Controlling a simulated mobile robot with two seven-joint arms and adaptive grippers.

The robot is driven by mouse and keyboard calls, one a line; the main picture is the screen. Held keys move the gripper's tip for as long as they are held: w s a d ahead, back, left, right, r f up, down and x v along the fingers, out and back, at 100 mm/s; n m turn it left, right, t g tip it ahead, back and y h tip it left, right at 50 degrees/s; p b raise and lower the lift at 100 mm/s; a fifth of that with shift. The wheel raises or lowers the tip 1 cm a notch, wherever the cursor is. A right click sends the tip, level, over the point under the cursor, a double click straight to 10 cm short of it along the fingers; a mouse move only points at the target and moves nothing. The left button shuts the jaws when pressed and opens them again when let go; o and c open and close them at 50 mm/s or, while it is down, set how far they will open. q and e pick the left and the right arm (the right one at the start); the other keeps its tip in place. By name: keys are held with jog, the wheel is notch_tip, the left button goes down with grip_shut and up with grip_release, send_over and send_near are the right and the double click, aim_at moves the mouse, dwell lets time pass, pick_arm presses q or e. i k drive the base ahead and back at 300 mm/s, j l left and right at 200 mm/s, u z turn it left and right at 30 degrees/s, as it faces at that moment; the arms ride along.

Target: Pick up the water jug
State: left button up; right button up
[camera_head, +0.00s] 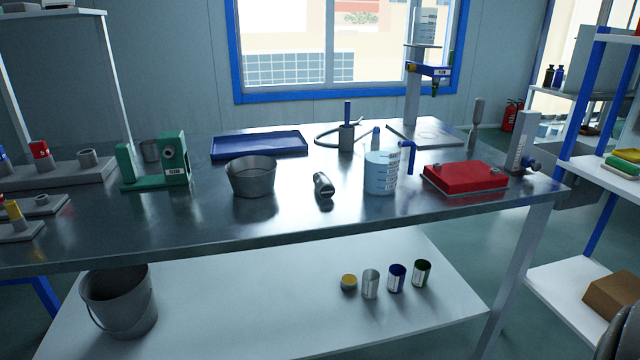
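The water jug (380,173) is a light blue, see-through-looking vessel with dark markings and a blue handle (409,157) on its right side. It stands upright on the metal workbench (300,222), right of the middle and fairly near the front edge. Neither of my grippers shows in the head view, so I see nothing touching the jug.
A red box (466,177) sits close to the jug's right. A small metal cylinder (323,185) lies to its left, beyond it a metal bowl (251,176). A blue tray (258,145) lies further back. The bench front before the jug is clear.

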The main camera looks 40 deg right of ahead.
aim_at(382, 153)
jog(key=z, duration=1.4)
